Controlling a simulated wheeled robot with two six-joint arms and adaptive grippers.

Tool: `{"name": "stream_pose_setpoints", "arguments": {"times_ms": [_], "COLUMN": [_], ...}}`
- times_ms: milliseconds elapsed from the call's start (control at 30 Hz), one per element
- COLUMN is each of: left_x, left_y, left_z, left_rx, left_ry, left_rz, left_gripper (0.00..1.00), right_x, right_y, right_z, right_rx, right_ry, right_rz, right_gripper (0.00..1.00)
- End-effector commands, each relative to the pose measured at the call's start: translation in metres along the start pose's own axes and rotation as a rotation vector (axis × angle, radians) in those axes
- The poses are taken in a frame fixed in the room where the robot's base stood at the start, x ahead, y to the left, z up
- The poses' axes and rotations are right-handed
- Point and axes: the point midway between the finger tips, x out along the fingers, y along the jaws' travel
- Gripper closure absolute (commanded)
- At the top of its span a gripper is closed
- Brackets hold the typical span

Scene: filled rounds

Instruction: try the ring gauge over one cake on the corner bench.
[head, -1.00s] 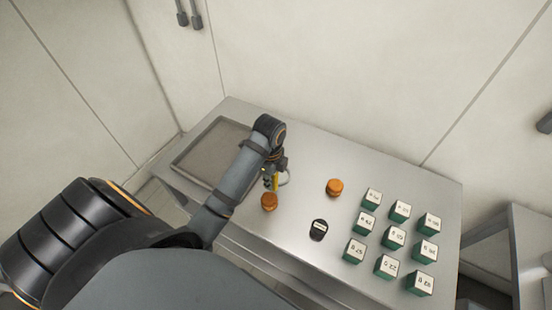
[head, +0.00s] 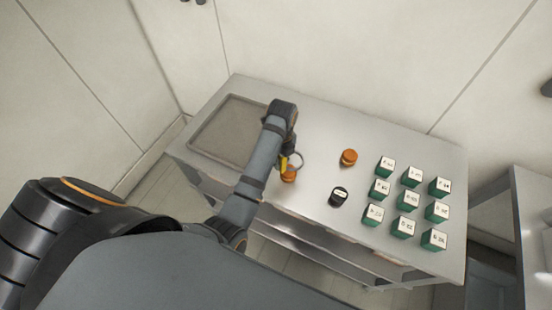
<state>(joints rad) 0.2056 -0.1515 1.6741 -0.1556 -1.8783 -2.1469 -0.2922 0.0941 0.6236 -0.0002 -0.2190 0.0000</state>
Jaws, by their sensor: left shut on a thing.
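My left gripper (head: 287,147) is shut on the ring gauge, a thin grey ring with a yellow handle (head: 284,163). The gauge is held over the bench, with its ring reaching to the right. One orange-brown cake (head: 289,175) is just below the handle, partly hidden by my arm and the gauge. The ring appears up and to the right of this cake, not around it. A second cake (head: 349,157) stands clear to the right. The metal corner bench (head: 318,135) carries all of these. My right gripper is out of view.
A shallow grey tray (head: 194,150) lies at the bench's left end. A black round object with a white label (head: 339,197) stands near the front edge. Several green blocks with white labelled tops (head: 408,201) stand in rows at the right. Walls close off the back.

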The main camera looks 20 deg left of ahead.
Motion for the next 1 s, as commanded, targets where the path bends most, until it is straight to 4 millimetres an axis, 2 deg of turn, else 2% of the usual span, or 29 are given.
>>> {"name": "stream_pose_setpoints", "arguments": {"times_ms": [67,167,333,467,633,800,1000], "left_x": [0.006,0.013,0.025,0.034,0.046,0.044,0.044], "left_y": [0.001,0.001,0.001,0.001,0.001,0.002,0.003], "left_z": [0.0,0.0,0.0,0.0,0.0,0.001,0.001], "left_rx": [-0.001,-0.001,-0.002,-0.002,-0.002,-0.003,-0.002], "left_ry": [0.0,0.0,0.0,0.001,0.0,-0.001,0.0], "left_rz": [0.002,0.001,0.001,0.001,0.001,0.0,0.0], "left_gripper": [1.0,1.0,1.0,1.0,1.0,1.0,1.0], "right_x": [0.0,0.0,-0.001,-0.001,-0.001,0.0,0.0], "right_y": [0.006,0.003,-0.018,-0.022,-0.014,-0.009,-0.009], "right_z": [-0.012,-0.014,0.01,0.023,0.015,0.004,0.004], "right_rx": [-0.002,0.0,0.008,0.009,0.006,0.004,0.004], "right_ry": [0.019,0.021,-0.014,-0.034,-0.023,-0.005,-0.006], "right_rz": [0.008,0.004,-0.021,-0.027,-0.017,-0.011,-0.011], "right_gripper": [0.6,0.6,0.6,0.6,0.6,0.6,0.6]}}
